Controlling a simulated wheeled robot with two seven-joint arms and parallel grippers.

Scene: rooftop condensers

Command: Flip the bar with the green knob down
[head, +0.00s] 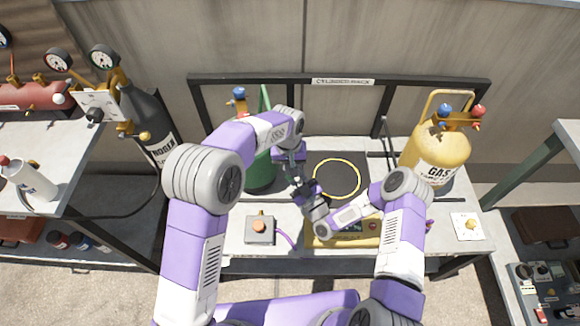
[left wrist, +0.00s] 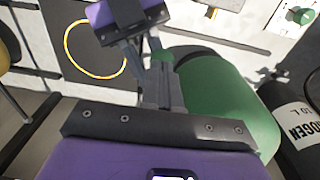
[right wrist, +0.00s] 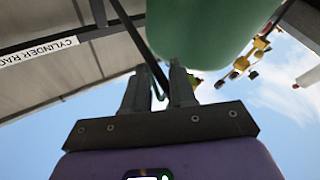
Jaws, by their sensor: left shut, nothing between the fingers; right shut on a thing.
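A small green knob (left wrist: 163,55) shows between the fingers in the left wrist view, in front of the green cylinder (left wrist: 225,95). Its bar is mostly hidden by my arms and grippers. My right gripper (head: 302,187), coming in from the right, is shut on the knob; its fingers (right wrist: 160,75) are in the right wrist view, with a thin dark green piece between them. My left gripper (head: 297,172) is shut and empty, its fingers just beside the right gripper's fingertips. In the head view the green cylinder (head: 260,175) stands behind my left arm.
A yellow gas cylinder (head: 437,150) stands right, a black nitrogen cylinder (head: 148,125) left. A black rack frame (head: 435,83) runs behind. A yellow ring (head: 358,182) lies on the bench beside the grippers. A grey box with an orange button (head: 260,229) sits in front.

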